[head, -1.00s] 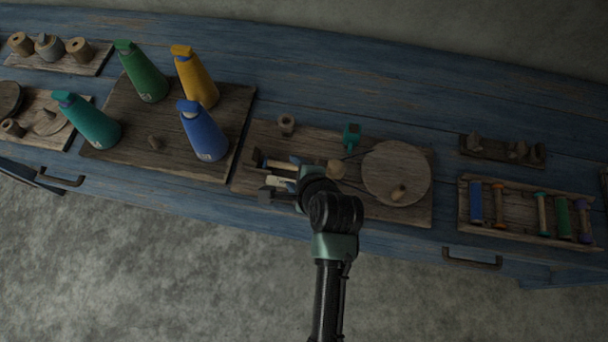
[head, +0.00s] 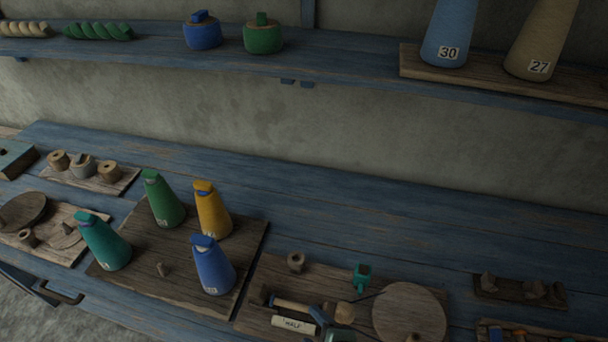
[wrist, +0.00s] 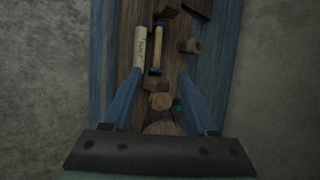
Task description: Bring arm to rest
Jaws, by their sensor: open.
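My gripper (wrist: 160,74) is open and empty in the wrist view, its two fingers spread wide above the work board. Between and beyond the fingers are a wooden bobbin (wrist: 157,48) with dark ends and a pale labelled piece (wrist: 140,48). Neither is held. In the head view, the same bobbin (head: 297,308) and the pale piece marked "HALF" (head: 294,324) lie on the board (head: 262,292) at the bottom. Only a small part of my arm shows at the bottom edge there, and most of it is out of frame.
Cones in green (head: 162,202), yellow (head: 212,212), teal (head: 103,245) and blue (head: 212,268) stand on a board at the left. A round wooden disc (head: 410,314) lies right of the bobbin. A blue shelf (head: 345,76) runs above the bench, whose back (head: 350,215) is clear.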

